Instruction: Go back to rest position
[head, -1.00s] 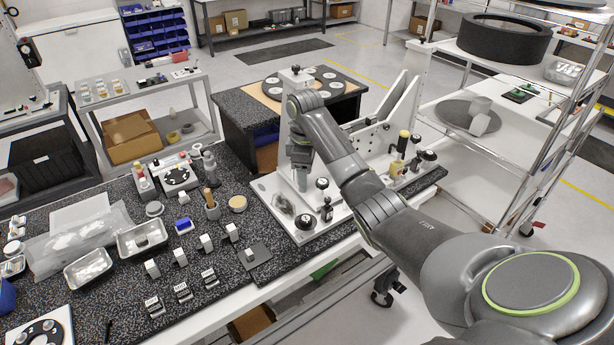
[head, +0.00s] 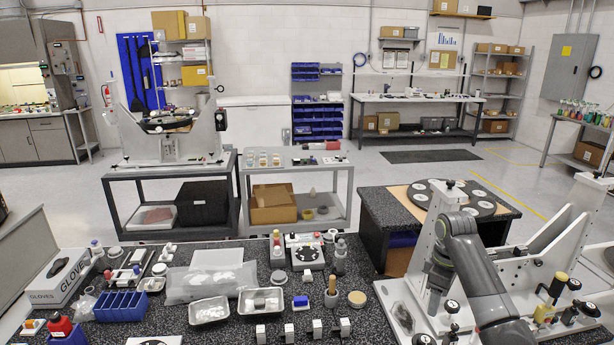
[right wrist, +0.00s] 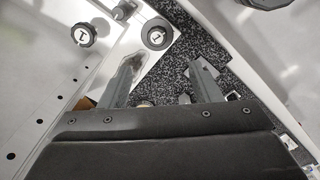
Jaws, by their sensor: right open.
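My right gripper (head: 438,272) is at the right of the head view, beside the white upright of the mirror fixture (head: 562,240). Its arm comes up from the lower right over the fixture's base. In the right wrist view the gripper (right wrist: 163,82) is open, with two grey fingers wide apart and nothing between them. The fixture's white base (right wrist: 122,52) with black numbered knobs (right wrist: 157,34) lies below and around the fingers there. Part of the base is hidden behind my arm in the head view. My left gripper is not in view.
The speckled bench (head: 235,335) holds metal trays (head: 208,311), a blue bin (head: 122,305), a gloves box (head: 60,276) and small blocks. A dark table (head: 380,230) with a round plate stands behind the fixture. A grey cart (head: 340,185) stands behind the bench. Open floor lies beyond.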

